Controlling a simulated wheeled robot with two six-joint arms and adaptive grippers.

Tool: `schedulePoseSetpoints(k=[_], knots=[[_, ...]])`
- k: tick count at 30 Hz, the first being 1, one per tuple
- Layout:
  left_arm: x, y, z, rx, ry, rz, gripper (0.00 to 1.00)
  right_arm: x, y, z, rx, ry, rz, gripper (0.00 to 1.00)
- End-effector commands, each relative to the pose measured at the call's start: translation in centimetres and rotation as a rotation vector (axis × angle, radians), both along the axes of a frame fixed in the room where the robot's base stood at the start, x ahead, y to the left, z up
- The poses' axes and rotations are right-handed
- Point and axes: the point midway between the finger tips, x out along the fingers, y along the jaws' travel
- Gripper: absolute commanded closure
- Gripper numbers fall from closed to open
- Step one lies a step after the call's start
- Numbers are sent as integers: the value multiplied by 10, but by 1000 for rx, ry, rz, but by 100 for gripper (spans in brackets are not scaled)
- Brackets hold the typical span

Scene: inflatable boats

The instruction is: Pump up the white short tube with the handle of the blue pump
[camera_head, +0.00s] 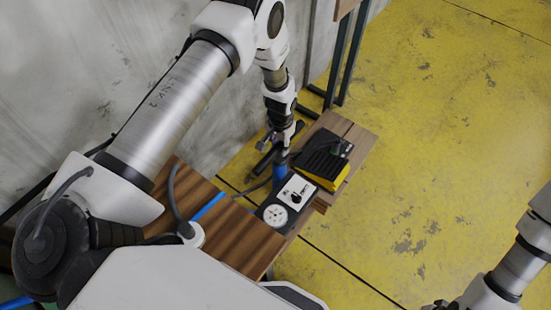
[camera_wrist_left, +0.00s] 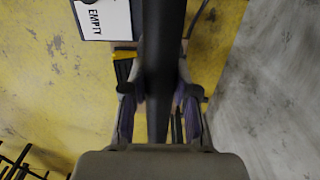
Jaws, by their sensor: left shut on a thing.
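The blue pump (camera_head: 280,172) stands on the wooden surface, partly hidden by my left gripper. Its black handle (camera_head: 264,160) shows beside the gripper. My left gripper (camera_head: 278,140) is shut on this handle; in the left wrist view the dark bar (camera_wrist_left: 161,70) runs between the two fingers (camera_wrist_left: 158,105). I cannot clearly make out the white short tube. My right gripper (camera_head: 440,304) is at the bottom right, far from the pump and partly cut off; its jaws are unclear.
A white sign reading EMPTY (camera_wrist_left: 105,18) shows in the left wrist view. A grey wall (camera_head: 95,70) is close on the left. Yellow floor (camera_head: 440,140) is open on the right.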

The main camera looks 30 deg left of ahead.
Motion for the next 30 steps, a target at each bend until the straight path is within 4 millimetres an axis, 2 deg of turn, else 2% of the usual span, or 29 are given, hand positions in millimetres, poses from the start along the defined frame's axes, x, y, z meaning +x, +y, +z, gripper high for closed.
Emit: schedulePoseSetpoints(k=[5,6,8,18,30], knots=[[-2,0,0,0,7,-1,100,0,0,1,0,0,0,38],[-2,0,1,0,6,-1,58,0,0,1,0,1,0,38],[-1,0,1,0,5,-1,38,0,0,1,0,1,0,38],[0,0,5,0,0,-1,38,0,0,3,0,1,0,38],[1,0,53,0,-1,-1,38,0,0,39,0,0,0,38]])
